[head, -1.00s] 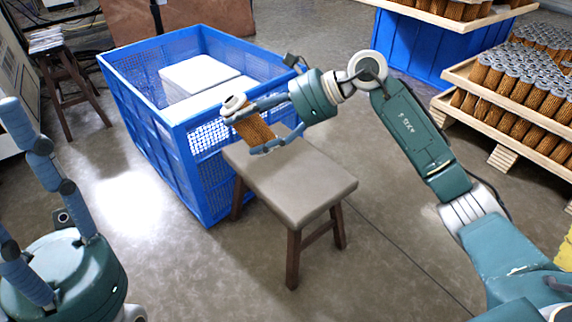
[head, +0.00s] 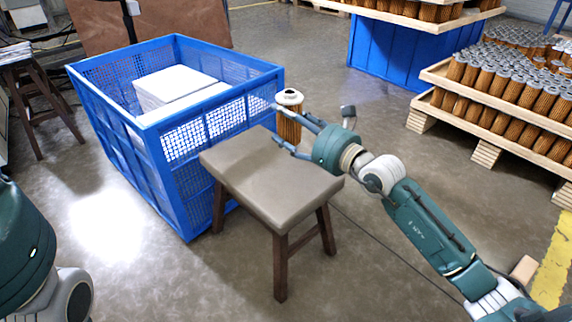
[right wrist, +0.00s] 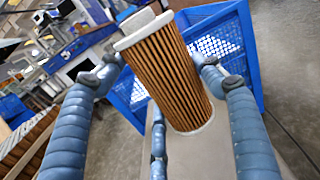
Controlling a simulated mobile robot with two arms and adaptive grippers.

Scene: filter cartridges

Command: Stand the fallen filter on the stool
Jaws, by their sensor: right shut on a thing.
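The filter (head: 289,124) is an orange pleated cylinder with pale end caps. In the head view it is upright at the far edge of the stool (head: 255,180), which has a grey-brown seat and dark wooden legs. My right gripper (head: 276,122) is shut on the filter, coming in from the right. In the right wrist view the filter (right wrist: 170,75) is between the blue fingers, with its lower cap over the grey seat. I cannot tell whether the cap touches the seat. My left gripper is out of view.
A blue mesh crate (head: 180,185) with white boxes stands close behind and left of the stool. Pallets of upright filters (head: 500,85) are at the right. Another dark stool (head: 38,90) is at the far left. The floor in front is clear.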

